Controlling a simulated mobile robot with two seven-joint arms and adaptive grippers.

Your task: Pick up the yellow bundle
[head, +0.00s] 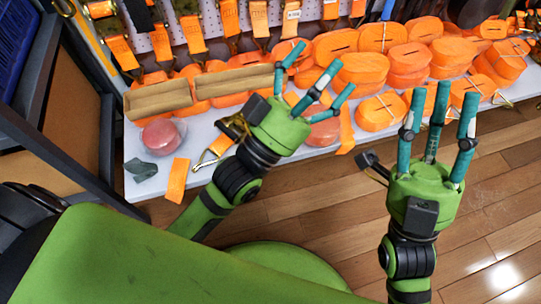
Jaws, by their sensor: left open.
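Rolled strap bundles (385,37) lie on the white shelf, and nearly all look orange. A small dark-yellow item (231,127) lies on the shelf just left of my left gripper's palm; I cannot tell if it is a bundle or metal hardware. My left gripper (328,66) is open and empty, its fingers spread over the orange bundles and hiding part of them. My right gripper (443,92) is open and empty, in front of the shelf edge at the right, its fingers pointing up in the picture.
Cardboard trays (158,98) and a round pinkish item (160,136) sit at the shelf's left. Orange straps (190,34) hang from the pegboard behind. A dark frame (75,115) stands at the left. The wooden floor (310,195) in front is clear.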

